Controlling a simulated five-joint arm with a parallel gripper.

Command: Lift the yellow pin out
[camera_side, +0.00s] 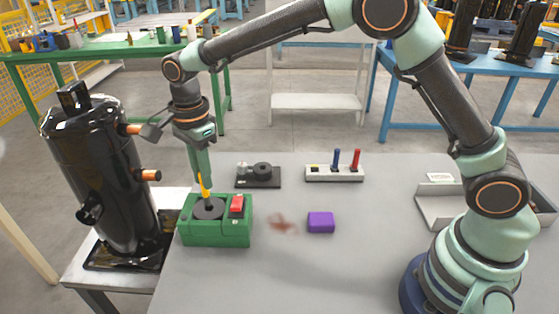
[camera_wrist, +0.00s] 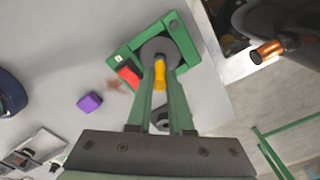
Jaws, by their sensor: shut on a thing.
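The yellow pin (camera_side: 206,188) stands upright at the grey disc on top of the green box (camera_side: 215,232). My gripper (camera_side: 202,180) points down over the box, shut on the pin's upper part. In the wrist view, the yellow pin (camera_wrist: 160,73) shows between the tips of the two green fingers of my gripper (camera_wrist: 160,75), above the grey disc (camera_wrist: 160,47). The pin's lower end is hard to make out, so I cannot tell how deep it sits. A red block (camera_side: 237,204) is on the box beside the disc.
A black compressor (camera_side: 95,170) with copper stubs stands close on the left. A purple block (camera_side: 321,222) lies right of the box. Behind are a dark plate with a round part (camera_side: 260,175) and a white rack (camera_side: 330,173) with coloured pins. A grey tray (camera_side: 450,207) is at right.

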